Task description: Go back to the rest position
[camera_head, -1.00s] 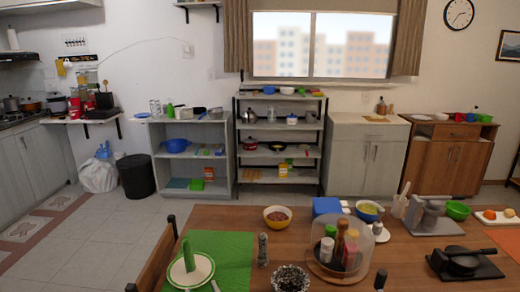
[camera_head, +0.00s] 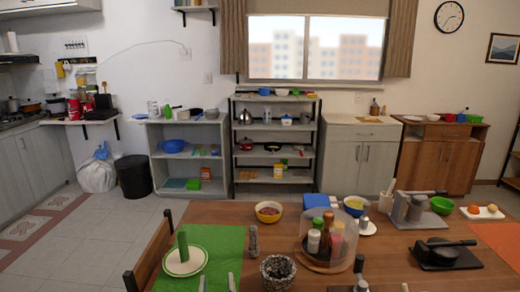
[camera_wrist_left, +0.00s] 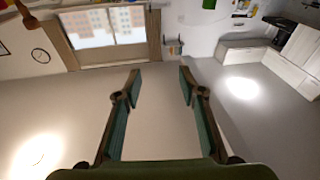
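My left gripper (camera_head: 217,283) shows only its two grey fingertips at the bottom edge of the head view, in front of the green mat. In the left wrist view its two fingers (camera_wrist_left: 160,82) stand apart with nothing between them. My right gripper (camera_head: 383,287) barely shows at the bottom edge of the head view, as what look like two small tips set apart, with nothing seen between them. The spice bottles (camera_head: 325,237) stand on a round tray under a clear dome on the table, clear of both grippers.
A chair (camera_head: 150,255) stands at the left edge.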

